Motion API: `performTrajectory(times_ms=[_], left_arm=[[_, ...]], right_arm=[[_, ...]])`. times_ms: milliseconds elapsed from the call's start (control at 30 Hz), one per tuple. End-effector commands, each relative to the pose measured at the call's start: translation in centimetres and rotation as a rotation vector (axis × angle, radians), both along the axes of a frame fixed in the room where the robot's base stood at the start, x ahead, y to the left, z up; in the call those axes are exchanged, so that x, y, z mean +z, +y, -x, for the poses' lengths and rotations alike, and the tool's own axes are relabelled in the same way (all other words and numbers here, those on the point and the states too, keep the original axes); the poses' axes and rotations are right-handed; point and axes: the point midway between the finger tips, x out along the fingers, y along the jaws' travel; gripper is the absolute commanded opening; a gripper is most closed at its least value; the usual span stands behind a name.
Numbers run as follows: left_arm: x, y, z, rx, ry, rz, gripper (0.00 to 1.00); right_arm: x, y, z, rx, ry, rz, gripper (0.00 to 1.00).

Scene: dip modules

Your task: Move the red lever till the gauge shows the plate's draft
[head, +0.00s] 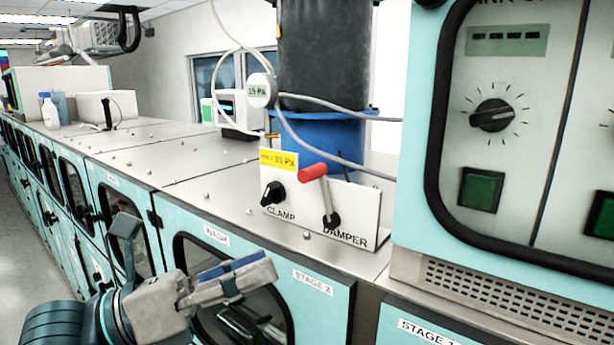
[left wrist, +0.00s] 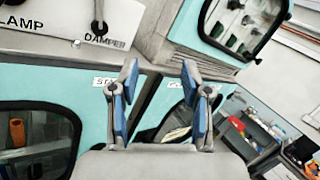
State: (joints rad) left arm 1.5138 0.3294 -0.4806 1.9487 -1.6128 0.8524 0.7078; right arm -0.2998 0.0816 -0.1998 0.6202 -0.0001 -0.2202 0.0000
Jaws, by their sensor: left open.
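The red lever (head: 313,172) stands on a white panel (head: 360,215) marked CLAMP and DAMPER; its grey shaft leans up and left from the DAMPER pivot. The round gauge (head: 259,91) above reads 15 Pa. The yellow plate (head: 279,160) on the panel appears to read 35 Pa in small print. My left gripper (head: 262,272) is open and empty, below and left of the lever, in front of the cabinet doors. In the left wrist view its blue-padded fingers (left wrist: 158,82) are apart, and the lower lever shaft (left wrist: 97,14) shows at top left; the red grip is out of frame.
A black CLAMP knob (head: 273,194) sits left of the lever. A blue drum (head: 325,138) and loose hoses stand behind the panel. A turquoise control cabinet (head: 415,160) closes off the right side. The steel worktop (head: 160,160) to the left is mostly clear.

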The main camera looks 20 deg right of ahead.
Motion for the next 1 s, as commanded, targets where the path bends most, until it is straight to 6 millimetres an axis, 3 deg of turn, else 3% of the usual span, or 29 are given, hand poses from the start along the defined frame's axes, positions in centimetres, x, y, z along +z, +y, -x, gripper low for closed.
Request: performTrajectory(times_ms=[100,233,467,667,1000], left_arm=[[2.8,0.6,-0.2,0.226,-0.107,-0.162,0.47],[5.3,2.4,-0.7,0.43,-0.155,-0.252,0.47],[6.9,3.6,-1.2,0.562,-0.168,-0.29,0.47],[7.0,1.1,-3.0,0.559,-0.166,-0.291,0.47],[7.1,-5.4,-7.9,0.557,-0.166,-0.291,0.47]], right_arm=[[0.0,0.1,0.0,-0.001,-0.001,-0.001,0.4],[0.0,0.2,-0.1,-0.001,-0.001,-0.002,0.4],[0.1,0.3,-0.1,-0.001,-0.001,-0.003,0.4],[1.1,0.3,-0.2,-0.001,-0.003,-0.003,0.4],[3.6,0.3,-0.4,-0.001,-0.006,-0.004,0.4]])
